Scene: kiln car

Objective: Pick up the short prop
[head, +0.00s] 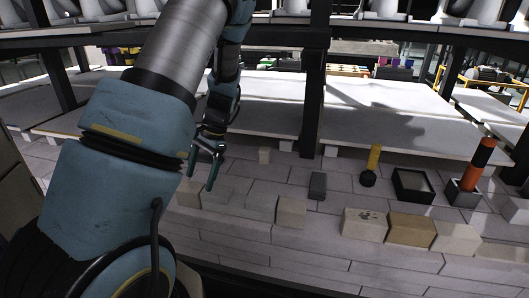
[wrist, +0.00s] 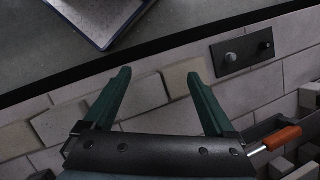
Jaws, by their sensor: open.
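My gripper (head: 202,170) is open in the head view, with its green fingers pointing down over the left part of the brick deck. In the wrist view the two fingers (wrist: 158,76) are spread, with nothing held between them.
Along the deck to the right are a yellow-handled black tool (head: 373,160), a black tray (head: 400,193) and an orange-and-black cylinder in a grey holder (head: 478,165). Several tan blocks (head: 410,230) line the front edge. A pale shelf (head: 400,120) and dark post (head: 313,100) stand behind.

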